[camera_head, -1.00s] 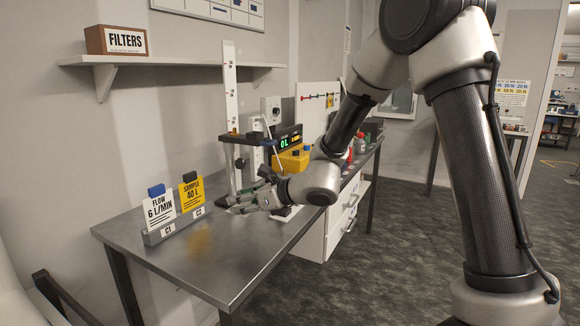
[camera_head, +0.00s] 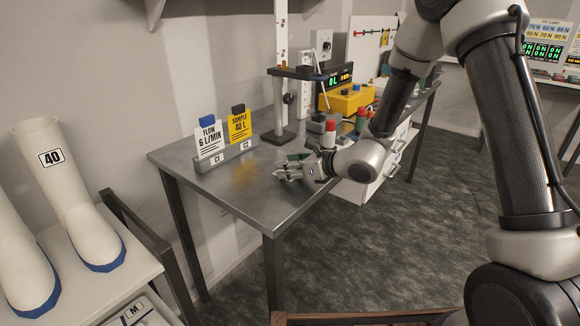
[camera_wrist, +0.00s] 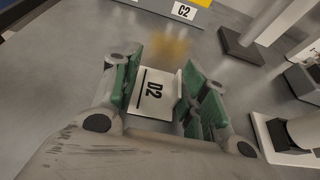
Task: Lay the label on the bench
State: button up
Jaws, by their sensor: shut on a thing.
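The label (camera_wrist: 155,92) is a small white card with a black line and the print D2. In the wrist view it sits between the green pads of my gripper (camera_wrist: 160,88), which is shut on it. In the head view my gripper (camera_head: 284,174) is low over the grey metal bench (camera_head: 225,187), near its front edge and right of the card holder. The label is too small to make out there. I cannot tell whether it touches the bench top.
A holder (camera_head: 226,157) marked C1 and C2 bears a white FLOW card (camera_head: 210,140) and a yellow SAMPLE card (camera_head: 239,126). A stand (camera_head: 279,132) and a yellow box (camera_head: 346,99) are behind. White boots (camera_head: 85,222) stand at left. Bench top left of my gripper is clear.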

jog(key=o, duration=0.7)
jog(key=shift+f, duration=0.1)
jog(key=shift+d+r, duration=0.1)
jog(key=shift+r, duration=0.1)
jog(key=s+d+r+n+g, duration=0.2)
jog(key=s+d+r+n, duration=0.25)
jog(key=s, duration=0.35)
jog(key=s+d+r+n+g+h, duration=0.1)
jog(key=s+d+r+n+g, duration=0.15)
jog(key=s+d+n, duration=0.45)
jog(key=s+d+r+n+g, duration=0.25)
jog(key=s+r+n, duration=0.2)
jog(key=s, duration=0.45)
jog(key=s+d+r+n+t+h, duration=0.1)
jog(key=s+d+r+n+h, duration=0.1)
jog(key=d, duration=0.5)
jog(key=s+d+r+n+t+h, duration=0.1)
jog(key=s+d+r+n+h, duration=0.1)
jog(key=d+n+h, duration=0.2)
jog(key=s+d+r+n+t+h, duration=0.1)
jog(key=s+d+r+n+h, duration=0.1)
jog(key=d, duration=0.9)
jog(key=shift+s+r+n+h, duration=0.4)
jog(key=shift+s+n+h, duration=0.05)
jog(key=shift+n+h, duration=0.35)
